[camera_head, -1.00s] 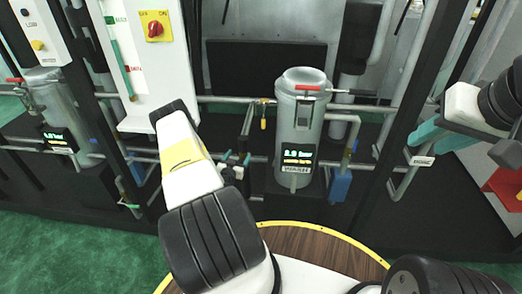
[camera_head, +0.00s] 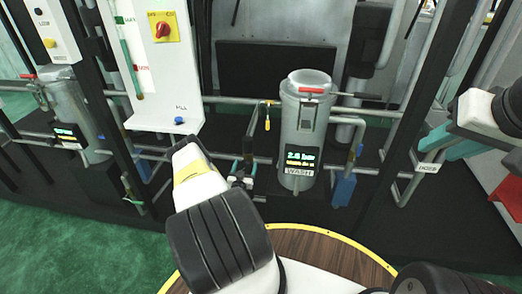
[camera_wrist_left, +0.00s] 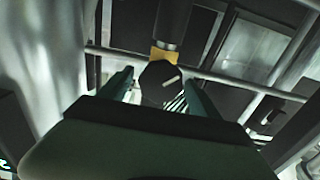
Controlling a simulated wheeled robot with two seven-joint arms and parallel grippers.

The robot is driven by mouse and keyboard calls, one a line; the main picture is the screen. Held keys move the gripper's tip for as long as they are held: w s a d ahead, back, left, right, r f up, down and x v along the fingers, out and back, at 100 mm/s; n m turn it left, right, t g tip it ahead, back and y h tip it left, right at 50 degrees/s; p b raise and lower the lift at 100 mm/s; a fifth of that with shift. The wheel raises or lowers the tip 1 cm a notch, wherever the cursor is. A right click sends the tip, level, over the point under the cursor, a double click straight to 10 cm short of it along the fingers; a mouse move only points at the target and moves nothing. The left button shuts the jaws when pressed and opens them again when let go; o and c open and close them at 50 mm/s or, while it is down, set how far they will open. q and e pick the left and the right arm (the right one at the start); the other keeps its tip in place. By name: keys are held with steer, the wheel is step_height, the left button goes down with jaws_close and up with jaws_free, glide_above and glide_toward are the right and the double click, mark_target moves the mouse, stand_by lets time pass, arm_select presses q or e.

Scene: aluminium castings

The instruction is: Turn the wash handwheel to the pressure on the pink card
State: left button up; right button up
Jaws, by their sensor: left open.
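The wash vessel (camera_head: 303,130) is a grey cylinder with a red-handled lid and a WASH label. Its lit display (camera_head: 300,160) reads about 2.8 bar; the last digit is small. My left gripper (camera_head: 240,182) is low to the left of the vessel, by the pipework. In the left wrist view, a dark knob with a white mark, apparently the handwheel (camera_wrist_left: 160,83), sits between the open teal fingers (camera_wrist_left: 162,95), below a yellow collar. Contact cannot be told. My right gripper (camera_head: 450,146) is by the pipes at right; its opening is unclear. I see no pink card.
A white panel (camera_head: 150,75) with a red rotary switch (camera_head: 163,29) and a blue knob (camera_head: 178,121) stands at upper left. Another vessel (camera_head: 72,110) is at far left. Black posts and grey pipes crowd the frame. A round wooden top (camera_head: 310,242) is in front.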

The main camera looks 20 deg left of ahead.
arm_select(q)
steer(key=shift+w, duration=0.1)
steer(key=c, duration=1.4)
steer(key=n, duration=0.4)
steer(key=shift+a, duration=0.1)
steer(key=n, duration=0.3)
steer(key=shift+a+n, duration=0.1)
steer(key=shift+n, duration=0.2)
steer(key=n, duration=0.4)
steer(key=shift+f+n, duration=0.15)
steer(key=shift+n, duration=0.15)
steer(key=shift+a+f+n, duration=0.1)
steer(key=shift+n, duration=1.7)
